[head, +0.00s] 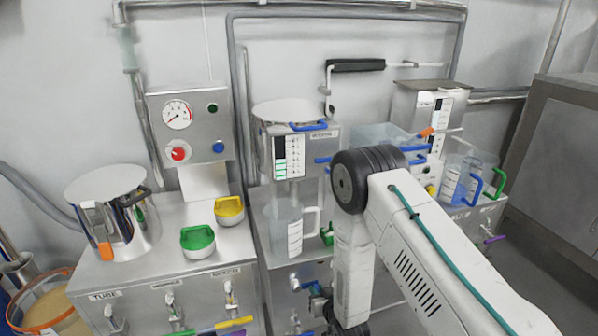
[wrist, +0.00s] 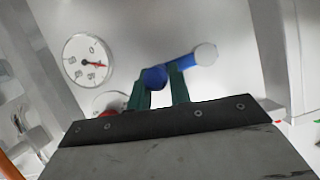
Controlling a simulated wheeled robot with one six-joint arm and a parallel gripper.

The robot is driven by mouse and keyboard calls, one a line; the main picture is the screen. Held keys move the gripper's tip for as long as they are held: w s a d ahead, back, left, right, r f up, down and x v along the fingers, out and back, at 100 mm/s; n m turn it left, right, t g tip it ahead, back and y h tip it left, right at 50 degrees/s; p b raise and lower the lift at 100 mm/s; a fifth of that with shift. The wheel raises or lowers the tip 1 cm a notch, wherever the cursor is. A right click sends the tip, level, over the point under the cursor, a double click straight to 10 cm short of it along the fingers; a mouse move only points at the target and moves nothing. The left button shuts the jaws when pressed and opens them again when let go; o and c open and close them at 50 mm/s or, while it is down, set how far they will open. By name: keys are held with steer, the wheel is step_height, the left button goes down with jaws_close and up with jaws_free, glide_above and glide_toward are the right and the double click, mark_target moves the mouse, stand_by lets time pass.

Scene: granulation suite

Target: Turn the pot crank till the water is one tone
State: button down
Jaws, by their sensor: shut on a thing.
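In the wrist view my gripper (wrist: 160,82) has its green fingers closed on a blue handle (wrist: 187,65). The handle runs up to the right and ends in a pale round knob. Whether this is the pot crank, I cannot tell. In the head view my arm bends down at a black joint, and my gripper is not clearly visible. A steel pot (head: 125,225) with a round lid stands on the left bench. A black-gripped, bent crank-like bar (head: 356,65) shows at the back. No water surface or its tone can be made out.
A gauge panel (head: 192,130) with red and blue knobs stands behind the left bench. A clear jug (head: 285,228) stands at the middle, and clear jugs with coloured handles (head: 458,180) stand at right, beyond my arm.

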steer(key=shift+w+a+r, duration=0.1)
steer(key=shift+a+r, duration=0.15)
steer(key=shift+r, duration=0.5)
steer(key=shift+w+a+r, duration=0.15)
steer(key=shift+a+r, duration=0.15)
steer(key=shift+r, duration=0.5)
steer(key=shift+w+a+r, duration=0.1)
steer(key=shift+a+r, duration=0.15)
steer(key=shift+r, duration=0.5)
steer(key=shift+s+a+r, duration=0.2)
steer(key=shift+a+r, duration=0.3)
steer(key=shift+s+a+r, duration=0.2)
steer(key=shift+a+r, duration=0.25)
steer(key=c, duration=1.2)
jaws_free()
steer(key=shift+s+a+f, duration=0.1)
steer(key=shift+a, duration=0.05)
steer(key=shift+d, duration=0.3)
steer(key=shift+w+d+f, duration=0.1)
steer(key=shift+w+d, duration=0.05)
steer(key=shift+w, duration=0.05)
